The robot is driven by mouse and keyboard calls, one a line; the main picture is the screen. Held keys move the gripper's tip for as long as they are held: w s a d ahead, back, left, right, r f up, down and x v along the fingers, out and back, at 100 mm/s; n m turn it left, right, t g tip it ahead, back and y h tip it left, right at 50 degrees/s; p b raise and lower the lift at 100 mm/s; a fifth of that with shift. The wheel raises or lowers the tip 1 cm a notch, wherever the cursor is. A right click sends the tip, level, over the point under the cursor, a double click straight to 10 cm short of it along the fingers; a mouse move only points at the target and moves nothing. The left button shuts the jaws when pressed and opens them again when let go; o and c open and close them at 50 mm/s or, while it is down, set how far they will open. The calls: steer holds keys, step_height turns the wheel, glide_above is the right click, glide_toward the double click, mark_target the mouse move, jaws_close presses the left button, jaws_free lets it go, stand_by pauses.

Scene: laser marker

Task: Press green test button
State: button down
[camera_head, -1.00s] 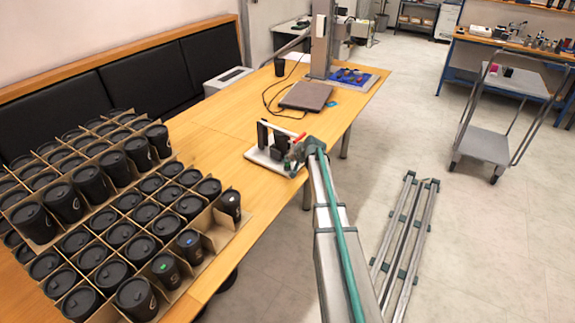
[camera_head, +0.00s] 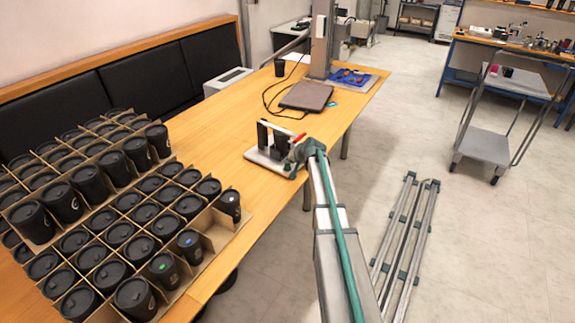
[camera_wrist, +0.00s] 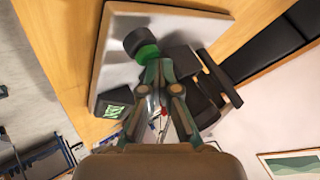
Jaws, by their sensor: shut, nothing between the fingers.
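In the wrist view, a white plate (camera_wrist: 105,68) carries a black round part with a green section (camera_wrist: 149,52) and a black block with a green square label (camera_wrist: 116,111). I cannot tell for certain which green part is the test button. My gripper (camera_wrist: 157,66) is shut and empty, its fingertips just beside the green section; contact cannot be told. In the head view, the same white plate (camera_head: 260,157) lies on the wooden table with black upright parts (camera_head: 264,134). There my gripper is at the plate's right side, and my arm hides the buttons.
The wooden table (camera_head: 215,125) has free room left of the plate. Behind it are a closed laptop (camera_head: 306,96) and a black cup (camera_head: 280,67). Cardboard dividers with several black lidded cups (camera_head: 76,241) fill the near left. A trolley (camera_head: 485,143) stands at the right.

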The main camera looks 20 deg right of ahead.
steer(key=shift+r, duration=0.9)
steer(key=shift+r+p, duration=0.15)
steer(key=shift+p, duration=0.15)
steer(key=shift+r+p, duration=0.8)
steer(key=shift+r, duration=1.55)
